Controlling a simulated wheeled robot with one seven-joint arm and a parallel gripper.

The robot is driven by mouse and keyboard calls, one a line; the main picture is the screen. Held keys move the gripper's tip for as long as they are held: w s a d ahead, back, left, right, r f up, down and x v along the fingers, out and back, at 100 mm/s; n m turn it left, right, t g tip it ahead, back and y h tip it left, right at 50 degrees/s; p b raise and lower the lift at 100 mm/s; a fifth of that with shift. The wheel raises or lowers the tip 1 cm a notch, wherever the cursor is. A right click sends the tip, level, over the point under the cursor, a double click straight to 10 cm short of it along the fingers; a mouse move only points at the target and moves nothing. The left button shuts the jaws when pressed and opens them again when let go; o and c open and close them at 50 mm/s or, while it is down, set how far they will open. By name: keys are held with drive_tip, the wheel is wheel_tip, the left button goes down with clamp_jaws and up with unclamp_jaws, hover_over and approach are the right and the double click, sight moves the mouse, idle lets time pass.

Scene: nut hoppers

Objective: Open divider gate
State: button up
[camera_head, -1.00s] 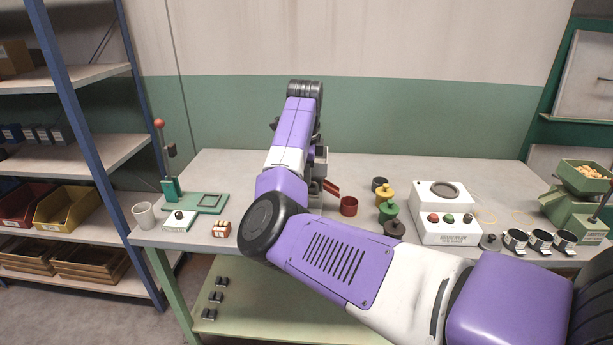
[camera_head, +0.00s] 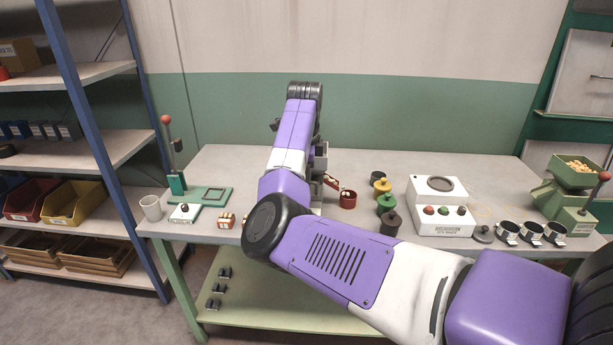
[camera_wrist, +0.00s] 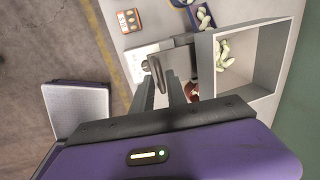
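The hopper is a grey open box (camera_wrist: 252,90) at the right in the wrist view; pale nuts (camera_wrist: 222,55) lie along its left inner side. A flat metal gate plate (camera_wrist: 181,60) sticks out of its left wall and ends in a handle (camera_wrist: 157,78). My gripper (camera_wrist: 160,80) has its two dark fingers apart, with their tips at this handle. I cannot tell whether they press on it. In the head view my arm hides most of the hopper (camera_head: 321,158). Nuts show in the red chute (camera_head: 333,184) and in the red cup (camera_head: 348,200) below it.
Black, yellow (camera_head: 382,187) and green (camera_head: 386,204) pots stand right of the cup. A white button box (camera_head: 442,222), metal cups (camera_head: 531,233) and a green grinder (camera_head: 566,205) are farther right. A green lever stand (camera_head: 178,184) and white mug (camera_head: 151,208) are at the left.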

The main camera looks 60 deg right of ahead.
drive_tip(key=shift+r, duration=0.1)
wheel_tip(320, 180, up, 8)
drive_tip(key=a, duration=0.1)
drive_tip(key=shift+s+a+f, duration=0.2)
drive_tip(key=shift+s+f, duration=0.05)
drive_tip(key=shift+s, duration=0.05)
idle(0.5)
